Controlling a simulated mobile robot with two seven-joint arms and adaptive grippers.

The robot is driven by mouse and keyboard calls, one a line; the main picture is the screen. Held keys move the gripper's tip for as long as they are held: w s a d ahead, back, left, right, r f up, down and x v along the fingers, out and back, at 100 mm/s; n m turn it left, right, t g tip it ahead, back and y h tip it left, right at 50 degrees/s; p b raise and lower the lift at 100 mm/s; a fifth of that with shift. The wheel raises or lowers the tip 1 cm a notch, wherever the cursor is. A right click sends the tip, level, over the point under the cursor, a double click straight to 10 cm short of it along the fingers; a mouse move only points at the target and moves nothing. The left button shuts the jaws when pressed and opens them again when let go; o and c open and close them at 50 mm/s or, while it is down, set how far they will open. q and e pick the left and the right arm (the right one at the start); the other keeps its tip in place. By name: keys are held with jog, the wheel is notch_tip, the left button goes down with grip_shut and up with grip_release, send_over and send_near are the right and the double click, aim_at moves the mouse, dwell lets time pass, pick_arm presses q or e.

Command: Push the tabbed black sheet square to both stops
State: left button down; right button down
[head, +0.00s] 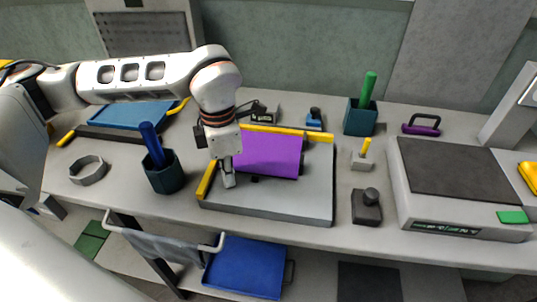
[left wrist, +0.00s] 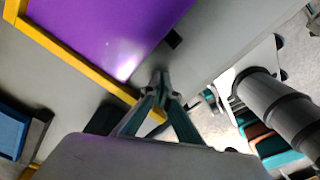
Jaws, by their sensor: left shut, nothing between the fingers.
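The tabbed sheet (head: 270,155) looks purple, not black, with a small black tab (head: 255,178) at its front edge; the tab also shows in the left wrist view (left wrist: 172,39). It lies on a grey plate (head: 290,200) with a yellow back stop (head: 285,130) and a yellow left stop (head: 206,180). In the left wrist view the sheet (left wrist: 105,30) runs close along the yellow stop (left wrist: 85,75); contact is hard to tell. My left gripper (head: 228,180) is shut and empty, fingertips low by the sheet's front left corner. My right gripper is out of view.
A dark teal cup with a blue stick (head: 165,178) stands left of the plate. A weighted block (head: 367,207), a small yellow-handled piece (head: 362,158) and a scale (head: 460,170) stand to the right. The plate's front strip is clear.

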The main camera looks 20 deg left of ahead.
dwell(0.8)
pick_arm(q)
jog(key=shift+w, duration=0.15)
jog(key=shift+w+a, duration=0.25)
jog(key=shift+w, duration=0.75)
jog(key=shift+s+r+p, duration=0.1)
jog(key=shift+s+p, duration=0.05)
jog(key=shift+p, duration=0.2)
jog(key=shift+s+d, duration=0.1)
jog(key=shift+s, duration=0.3)
notch_tip(320, 180, up, 5)
jog(key=p, duration=0.3)
jog(key=shift+f+p, duration=0.2)
jog(key=shift+p, duration=0.1)
notch_tip(320, 180, up, 3)
jog(key=shift+r+p, duration=0.15)
jog(key=shift+p, duration=1)
